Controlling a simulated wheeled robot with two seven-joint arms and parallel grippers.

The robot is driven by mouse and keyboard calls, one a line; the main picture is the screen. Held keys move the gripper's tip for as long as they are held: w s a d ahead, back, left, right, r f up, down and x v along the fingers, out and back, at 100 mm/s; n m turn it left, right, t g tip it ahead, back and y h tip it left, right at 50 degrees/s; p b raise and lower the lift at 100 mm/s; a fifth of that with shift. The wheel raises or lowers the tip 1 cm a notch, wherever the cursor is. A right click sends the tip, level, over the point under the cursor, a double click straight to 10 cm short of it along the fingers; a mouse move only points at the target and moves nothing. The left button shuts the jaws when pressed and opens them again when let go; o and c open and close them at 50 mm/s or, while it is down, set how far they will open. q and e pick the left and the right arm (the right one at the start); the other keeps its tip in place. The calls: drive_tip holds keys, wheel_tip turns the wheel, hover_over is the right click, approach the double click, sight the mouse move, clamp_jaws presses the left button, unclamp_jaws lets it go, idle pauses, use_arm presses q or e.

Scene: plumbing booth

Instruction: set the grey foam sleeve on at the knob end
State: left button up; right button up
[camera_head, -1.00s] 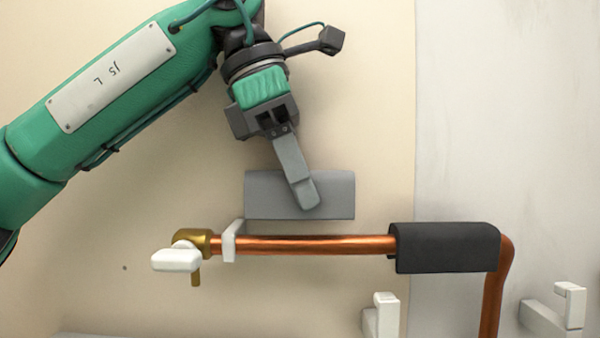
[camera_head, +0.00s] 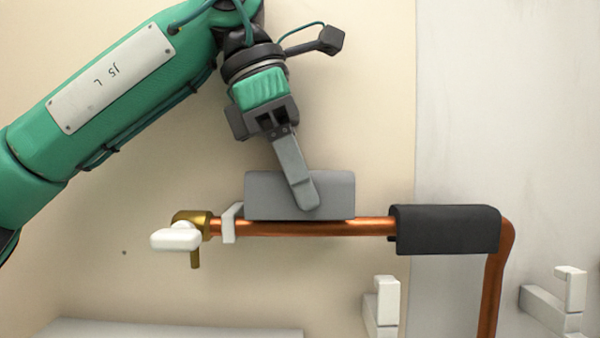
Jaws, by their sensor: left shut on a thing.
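The grey foam sleeve (camera_head: 260,197) is held in my left gripper (camera_head: 303,205), which is shut on it. The sleeve lies level, and its lower edge meets or overlaps the top of the copper pipe (camera_head: 330,227) in the picture; I cannot tell whether they touch. A brass valve with a white knob (camera_head: 175,239) is at the pipe's left end. The sleeve's left end is close to the white pipe clip (camera_head: 232,222) beside the valve. My right gripper is not in view.
A black foam sleeve (camera_head: 447,230) sits around the pipe at the right, by the bend where the pipe turns down. White brackets (camera_head: 381,302) and (camera_head: 568,295) stick out lower down. A pale ledge (camera_head: 180,328) runs along the bottom left.

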sight(300, 210)
use_arm(q)
drive_tip(key=shift+f+b, duration=1.15)
drive_tip(key=shift+f, duration=0.65)
drive_tip(key=o, duration=1)
drive_tip(key=shift+o, duration=0.2)
